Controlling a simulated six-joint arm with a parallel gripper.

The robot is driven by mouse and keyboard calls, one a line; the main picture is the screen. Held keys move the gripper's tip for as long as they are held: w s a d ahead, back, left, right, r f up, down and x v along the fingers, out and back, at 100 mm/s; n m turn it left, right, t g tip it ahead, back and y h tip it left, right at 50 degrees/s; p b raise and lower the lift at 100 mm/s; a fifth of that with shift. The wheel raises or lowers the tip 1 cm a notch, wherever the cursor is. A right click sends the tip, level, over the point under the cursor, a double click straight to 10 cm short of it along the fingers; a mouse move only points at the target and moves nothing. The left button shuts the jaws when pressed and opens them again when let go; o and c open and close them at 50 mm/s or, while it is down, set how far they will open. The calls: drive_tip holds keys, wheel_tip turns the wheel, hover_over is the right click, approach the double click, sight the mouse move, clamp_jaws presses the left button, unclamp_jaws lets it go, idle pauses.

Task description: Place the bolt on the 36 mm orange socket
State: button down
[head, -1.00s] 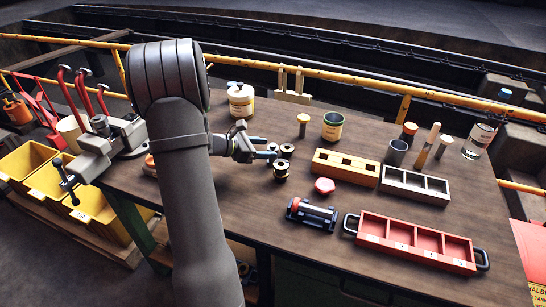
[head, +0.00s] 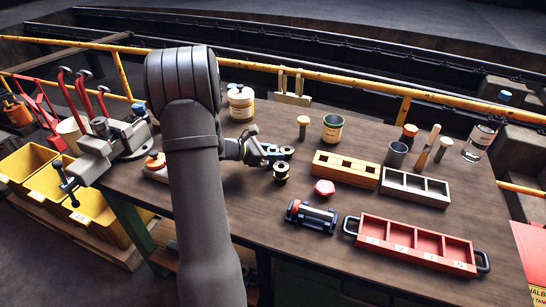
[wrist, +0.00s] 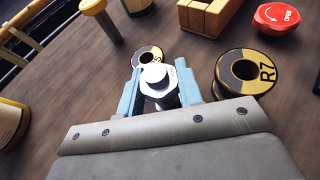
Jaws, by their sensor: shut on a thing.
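My gripper (head: 271,155) is above the table's middle. In the wrist view its pale blue fingers (wrist: 159,74) are shut on a bolt (wrist: 154,75) with a silver hex head, its shank mostly hidden. Two black-and-yellow round pieces with centre holes are close by. One (wrist: 147,53) lies just beyond the bolt, partly covered by it. The other (wrist: 262,87), marked R7, is right of the fingers. In the head view they show as a far piece (head: 287,151) and a near one (head: 281,172). I cannot read a 36 mm mark on either.
A red button (head: 324,187), a wooden block with recesses (head: 346,160) and a grey tray (head: 425,195) lie to the right. A red compartment tray (head: 413,257) and a dark cylinder holder (head: 312,217) are nearer. A yellow-capped post (head: 303,120) stands behind. Table between is clear.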

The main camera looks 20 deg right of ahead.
drive_tip(key=shift+r, duration=0.1)
drive_tip(key=shift+r, duration=0.5)
drive_tip(key=r, duration=0.2)
drive_tip(key=s+r, duration=0.1)
drive_tip(key=shift+d+r, duration=0.35)
drive_tip(key=shift+r, duration=0.05)
drive_tip(key=s+d+r, duration=0.5)
drive_tip(key=s+r, duration=0.1)
drive_tip(key=s, duration=0.3)
drive_tip(key=d+r+m+g, duration=0.2)
drive_tip(key=d+r+g, duration=0.15)
drive_tip(key=d, duration=1.75)
drive_tip(key=s+d+r+m+g, duration=0.15)
drive_tip(key=s+d, duration=0.25)
drive_tip(key=d, duration=0.4)
drive_tip(key=s+d+r+t+y, duration=0.1)
drive_tip(key=s+d+r, duration=0.1)
drive_tip(key=s+d, duration=0.35)
drive_tip(key=s+d+r+m+g, duration=0.1)
drive_tip(key=s+d+r, duration=0.1)
drive_tip(key=d, duration=0.7)
hover_over(411, 128)
wheel_tip(411, 128, down, 7)
drive_tip(key=shift+d+f, duration=0.1)
drive_tip(key=shift+f, duration=1.9)
